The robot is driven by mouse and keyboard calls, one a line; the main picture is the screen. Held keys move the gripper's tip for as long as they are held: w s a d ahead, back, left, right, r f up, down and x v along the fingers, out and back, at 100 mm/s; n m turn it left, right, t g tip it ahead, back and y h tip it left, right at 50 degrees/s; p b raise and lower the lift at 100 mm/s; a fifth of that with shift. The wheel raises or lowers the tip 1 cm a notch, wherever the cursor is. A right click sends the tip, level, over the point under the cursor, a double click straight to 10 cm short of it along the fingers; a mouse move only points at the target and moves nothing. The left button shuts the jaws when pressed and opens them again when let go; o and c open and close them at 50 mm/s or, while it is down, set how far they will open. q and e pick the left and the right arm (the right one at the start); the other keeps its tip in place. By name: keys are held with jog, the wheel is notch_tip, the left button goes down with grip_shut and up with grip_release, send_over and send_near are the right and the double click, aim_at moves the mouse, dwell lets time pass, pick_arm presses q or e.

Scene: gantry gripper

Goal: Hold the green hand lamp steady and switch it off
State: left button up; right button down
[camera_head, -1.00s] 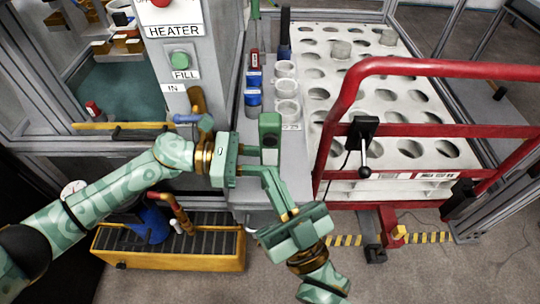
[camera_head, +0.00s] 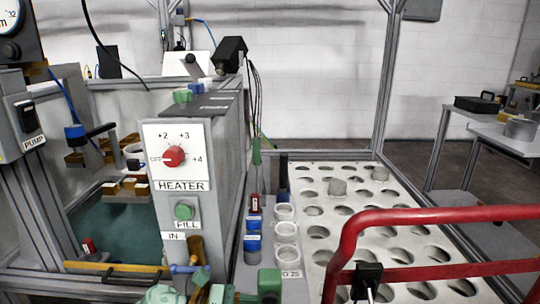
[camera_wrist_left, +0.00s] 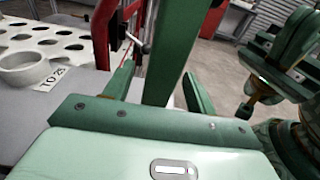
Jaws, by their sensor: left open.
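The green hand lamp (camera_head: 270,284) shows only its upper part at the bottom edge of the head view. In the left wrist view the lamp (camera_wrist_left: 172,45) is an upright green bar between the fingers of my left gripper (camera_wrist_left: 158,75). Those fingers are open, one on each side of it; I cannot tell whether they touch it. The lamp's switch and lower end do not show clearly. My right gripper (camera_wrist_left: 285,55) is at the right of the left wrist view, apart from the lamp. Its finger gap is not clear, and it is outside the head view.
The heater panel (camera_head: 176,157) stands left of the lamp. White cups (camera_head: 286,231) and blue-capped bottles (camera_head: 253,225) stand just behind it. A red tubular frame (camera_head: 420,217) rises at right, before a white rack (camera_head: 330,210) with many holes.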

pick_arm(q)
jog(key=a+r, duration=0.1)
jog(key=a, duration=1)
jog(key=shift+a, duration=0.3)
